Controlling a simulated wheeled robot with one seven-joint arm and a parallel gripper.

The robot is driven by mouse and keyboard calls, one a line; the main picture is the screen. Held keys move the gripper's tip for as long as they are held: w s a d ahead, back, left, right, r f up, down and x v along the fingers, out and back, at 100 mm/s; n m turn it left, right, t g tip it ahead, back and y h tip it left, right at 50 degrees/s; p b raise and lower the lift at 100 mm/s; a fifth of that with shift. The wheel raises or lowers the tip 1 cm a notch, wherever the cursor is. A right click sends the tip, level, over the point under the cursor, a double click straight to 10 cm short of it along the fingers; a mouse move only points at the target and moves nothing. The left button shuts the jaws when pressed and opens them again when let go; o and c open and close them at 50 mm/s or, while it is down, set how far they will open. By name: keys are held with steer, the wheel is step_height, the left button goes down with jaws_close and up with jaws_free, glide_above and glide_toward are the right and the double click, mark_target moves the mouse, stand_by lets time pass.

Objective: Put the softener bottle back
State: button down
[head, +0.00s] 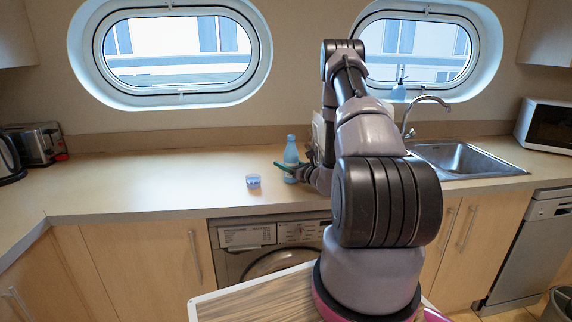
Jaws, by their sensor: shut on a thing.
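The softener bottle (291,153) is light blue with a blue cap. It is upright at the counter, above the washing machine. I cannot tell whether its base touches the counter. My gripper (288,170) reaches it from the right and is shut on its lower part, with a dark green finger in front of it. My arm hides part of the counter behind and to the right of the bottle.
A small cup with blue in it (253,181) stands on the counter (150,185) just left of the bottle. A white thing (319,135) is partly hidden behind my arm. A sink (465,160) is at right. The counter's left part is clear up to the toaster (38,145).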

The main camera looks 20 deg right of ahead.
steer(key=shift+c, duration=0.2)
jaws_free()
steer(key=shift+f, duration=0.1)
